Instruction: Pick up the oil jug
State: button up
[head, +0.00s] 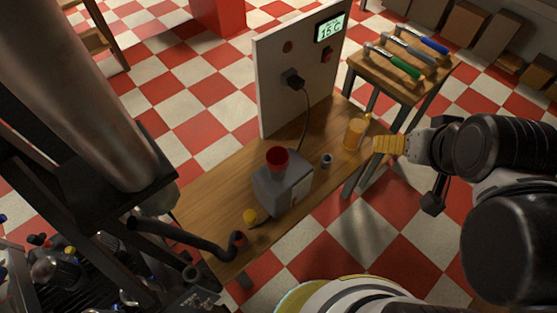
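A small amber jug (354,133), which looks like the oil jug, stands upright near the right end of the wooden bench. A handle or spout shows at its upper right side. My gripper (385,145) comes in from the right, its yellow ribbed finger part pointing left at the jug. In the picture its tip is just right of the jug, with a narrow gap. The jug does not look held. The finger spacing cannot be made out from this angle.
A grey container (283,185) with a red funnel-like top (277,158) stands mid-bench. A small grey cylinder (327,160) is left of the jug. A white panel (295,75) with a corded plug stands behind.

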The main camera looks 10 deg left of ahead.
aim_at(359, 124)
jog(key=k+l, duration=0.2)
jog(key=l, duration=0.15)
jog(key=k+l, duration=0.2)
jog(key=l, duration=0.15)
jog(key=k+l, duration=0.2)
jog(key=l, duration=0.15)
jog(key=z, duration=0.05)
